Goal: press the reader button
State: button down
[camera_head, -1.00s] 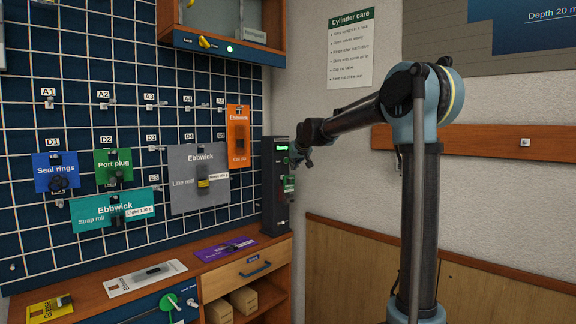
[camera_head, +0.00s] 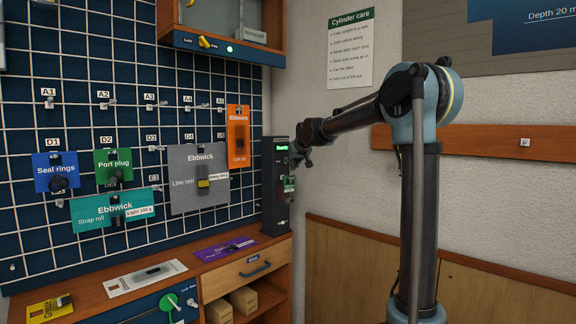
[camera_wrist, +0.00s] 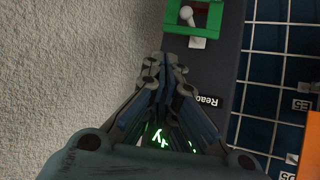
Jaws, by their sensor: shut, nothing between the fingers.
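The reader (camera_head: 273,205) is a tall dark box standing on the bench's right end, against the grid wall. Its green display (camera_head: 282,148) reads "Ready". A green frame (camera_head: 289,184) sits lower on its front. In the wrist view that green frame (camera_wrist: 220,17) surrounds a pale round-headed piece (camera_wrist: 188,15); I cannot tell whether this is the button. My gripper (camera_wrist: 162,62) is shut and empty, over the reader's front between frame and display. It partly covers the glowing text. In the head view my gripper (camera_head: 298,161) is at the reader's right side; contact is unclear.
An orange pack (camera_head: 238,150) hangs just left of the reader. A grey pack (camera_head: 190,185) hangs farther left. A wall cabinet (camera_head: 225,52) is above. A purple pack (camera_head: 225,250) lies on the bench.

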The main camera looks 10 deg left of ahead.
jog(key=shift+w+a, duration=0.1)
dwell(0.5)
jog(key=shift+w+a, duration=0.15)
jog(key=shift+a, duration=0.1)
jog(key=shift+w+a, duration=0.25)
jog(key=shift+a, duration=0.1)
dwell(1.0)
jog(key=shift+d, duration=0.1)
jog(key=shift+s+d, duration=0.55)
jog(key=shift+d, duration=0.05)
dwell(0.4)
jog(key=s+d, duration=0.1)
jog(key=d, duration=0.1)
jog(key=s+d, duration=0.2)
dwell(0.5)
